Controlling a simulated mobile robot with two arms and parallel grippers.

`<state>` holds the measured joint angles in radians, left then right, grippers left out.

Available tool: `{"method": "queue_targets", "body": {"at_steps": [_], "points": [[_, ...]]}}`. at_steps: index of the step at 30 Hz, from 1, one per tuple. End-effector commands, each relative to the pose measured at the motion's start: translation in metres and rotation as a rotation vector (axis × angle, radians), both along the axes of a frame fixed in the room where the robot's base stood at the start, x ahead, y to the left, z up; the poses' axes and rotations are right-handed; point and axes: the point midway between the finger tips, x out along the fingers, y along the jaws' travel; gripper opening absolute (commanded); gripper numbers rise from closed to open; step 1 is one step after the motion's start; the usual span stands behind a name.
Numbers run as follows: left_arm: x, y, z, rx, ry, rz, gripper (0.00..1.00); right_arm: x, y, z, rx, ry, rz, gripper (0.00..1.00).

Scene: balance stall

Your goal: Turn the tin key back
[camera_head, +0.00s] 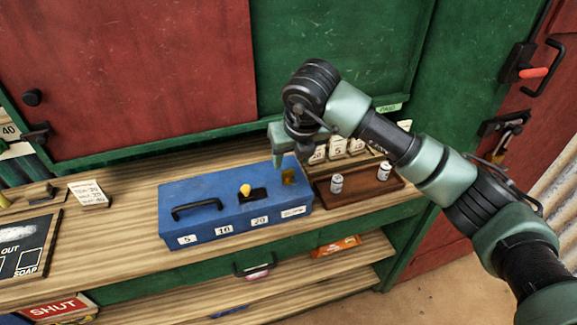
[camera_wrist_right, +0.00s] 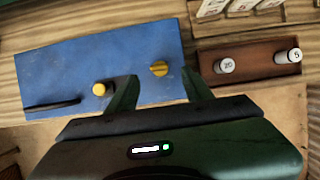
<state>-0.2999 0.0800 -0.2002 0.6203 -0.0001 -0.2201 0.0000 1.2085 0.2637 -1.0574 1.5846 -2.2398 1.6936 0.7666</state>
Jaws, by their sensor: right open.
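The blue tin (camera_head: 235,210) stands on the wooden counter, with a black handle on its lid and number labels on its front. It also shows in the right wrist view (camera_wrist_right: 60,65). The brass key (camera_head: 288,177) is at the right end of its lid; in the right wrist view the key (camera_wrist_right: 159,69) shows as a round yellow head with a dark slanted line. My right gripper (camera_head: 281,160) is over that end of the tin. In the right wrist view my right gripper (camera_wrist_right: 159,78) is open, its fingers on either side of the key, not visibly touching it. My left gripper is out of view.
A yellow knob (camera_head: 245,190) sticks up from the lid left of the key. A brown tray (camera_head: 358,193) with two white labelled cylinders stands close right of the tin. Number cards (camera_head: 337,147) stand behind it. A price card (camera_head: 89,194) and a dark board (camera_head: 24,250) are at left.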

Motion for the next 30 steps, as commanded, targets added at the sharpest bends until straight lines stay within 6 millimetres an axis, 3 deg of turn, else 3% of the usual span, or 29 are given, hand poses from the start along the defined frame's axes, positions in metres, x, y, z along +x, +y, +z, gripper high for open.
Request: {"method": "queue_targets", "body": {"at_steps": [10, 21, 23, 27, 30], "points": [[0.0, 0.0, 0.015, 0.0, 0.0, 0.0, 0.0, 0.018, 0.007, -0.047, 0.003, 0.004, 0.003, 0.51], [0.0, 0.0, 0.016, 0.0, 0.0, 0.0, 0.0, 0.021, 0.008, -0.055, 0.005, 0.001, 0.004, 0.51], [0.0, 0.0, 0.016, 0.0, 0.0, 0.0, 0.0, 0.021, 0.008, -0.055, 0.005, 0.001, 0.004, 0.37], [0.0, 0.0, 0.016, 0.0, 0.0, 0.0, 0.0, 0.021, 0.008, -0.055, 0.005, 0.001, 0.004, 0.0], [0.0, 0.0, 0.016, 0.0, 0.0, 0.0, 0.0, 0.021, 0.008, -0.055, 0.004, 0.001, 0.005, 0.0]]}}
